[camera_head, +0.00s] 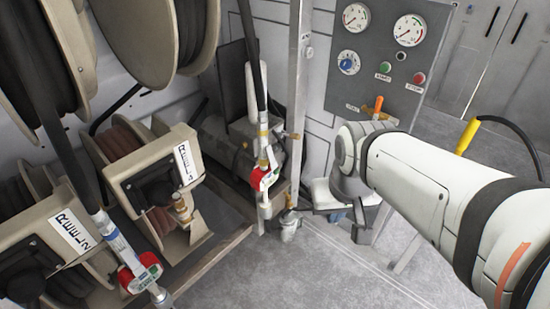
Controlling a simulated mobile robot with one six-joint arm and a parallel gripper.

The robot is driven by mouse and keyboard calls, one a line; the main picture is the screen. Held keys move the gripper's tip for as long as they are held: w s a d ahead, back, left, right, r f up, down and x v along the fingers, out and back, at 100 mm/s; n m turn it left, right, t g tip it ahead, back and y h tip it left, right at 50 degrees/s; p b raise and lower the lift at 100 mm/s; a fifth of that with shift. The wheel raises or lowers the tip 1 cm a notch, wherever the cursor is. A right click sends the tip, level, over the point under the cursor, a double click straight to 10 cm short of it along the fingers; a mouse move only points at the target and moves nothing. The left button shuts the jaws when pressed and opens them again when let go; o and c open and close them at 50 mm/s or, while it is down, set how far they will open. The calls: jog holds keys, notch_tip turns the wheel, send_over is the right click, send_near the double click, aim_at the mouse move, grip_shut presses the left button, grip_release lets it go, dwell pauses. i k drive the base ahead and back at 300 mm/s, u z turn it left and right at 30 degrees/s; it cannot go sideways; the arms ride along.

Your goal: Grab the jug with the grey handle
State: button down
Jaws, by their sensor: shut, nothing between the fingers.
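I cannot make out a jug with a grey handle in the head view. A bright orange handle or spout (377,107) shows just behind my wrist, in front of the gauge panel; what it belongs to is hidden by my arm. My white arm reaches in from the right. My gripper (361,230) shows small and dark below the wrist, pointing down, shut with nothing held. Its fingertips are hard to make out.
Hose reels (142,165) and dispensing nozzles (264,176) fill the left. A metal post (298,90) stands in the middle. A grey panel (388,50) with gauges and buttons is behind my arm. A yellow handle (467,136) is at right. Grey floor (310,270) is clear in front.

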aim_at(288, 235)
jog(key=i, duration=0.85)
jog(key=z, duration=0.95)
jog(key=k, duration=0.9)
jog(key=u, duration=0.45)
jog(key=i, duration=0.5)
jog(key=u, duration=0.15)
